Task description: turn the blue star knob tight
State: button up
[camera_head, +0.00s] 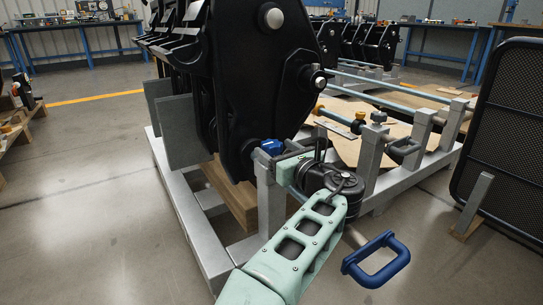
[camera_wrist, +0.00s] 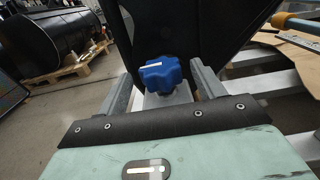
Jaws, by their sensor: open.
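The blue star knob (camera_head: 272,146) sits on top of a grey post at the foot of the black coupler plate. In the wrist view the knob (camera_wrist: 160,76), with a white mark on its top, shows between the two grey fingers. My gripper (camera_head: 290,148) is beside the knob in the head view. In the wrist view my gripper (camera_wrist: 162,70) is open, one finger on each side of the knob, with a visible gap at both sides. The lower part of the knob's stem is hidden.
The black coupler plate (camera_head: 235,90) stands right behind the knob. A grey steel frame (camera_head: 185,215) runs below. A blue handle (camera_head: 376,262) on a rod sticks out at the right of my arm. A black mesh panel (camera_head: 505,125) stands far right.

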aim_at(277, 150)
jog(key=shift+b+x, duration=0.45)
jog(key=shift+x, duration=1.05)
jog(key=c, duration=1)
